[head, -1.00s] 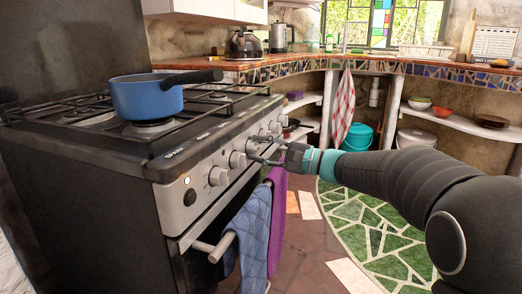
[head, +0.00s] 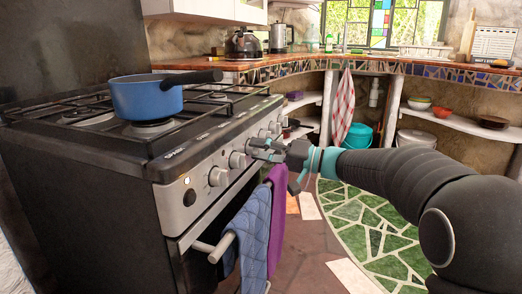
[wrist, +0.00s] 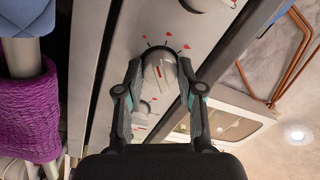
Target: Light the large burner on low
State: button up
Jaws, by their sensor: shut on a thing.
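The black and steel stove (head: 190,205) has a row of round silver knobs along its front. My gripper (head: 256,149) is at this row, and in the wrist view (wrist: 160,70) its two fingers are closed on either side of one silver knob (wrist: 159,78), gripping it. This knob has a red line on its face and small red flame marks on the panel around it. The fingers largely hide it in the head view. A burner (head: 149,127) shows under a blue saucepan (head: 146,98). I see no flame. Which burner the knob serves cannot be told.
A blue quilted cloth (head: 254,225) and a purple towel (head: 277,205) hang from the oven handle (head: 216,250), just below my gripper. Another knob (head: 218,176) is nearer on the panel. The floor to the right is clear.

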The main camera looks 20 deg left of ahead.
jog(key=shift+f+n, duration=0.1)
jog(key=shift+n, duration=1)
jog(key=o, duration=1.2)
jog(key=shift+c, duration=0.2)
jog(key=shift+d, duration=0.1)
jog(key=d, duration=1.1)
jog(key=shift+d+f, duration=0.25)
jog(key=shift+d, duration=0.15)
jog(key=shift+s, duration=0.1)
grip_shut()
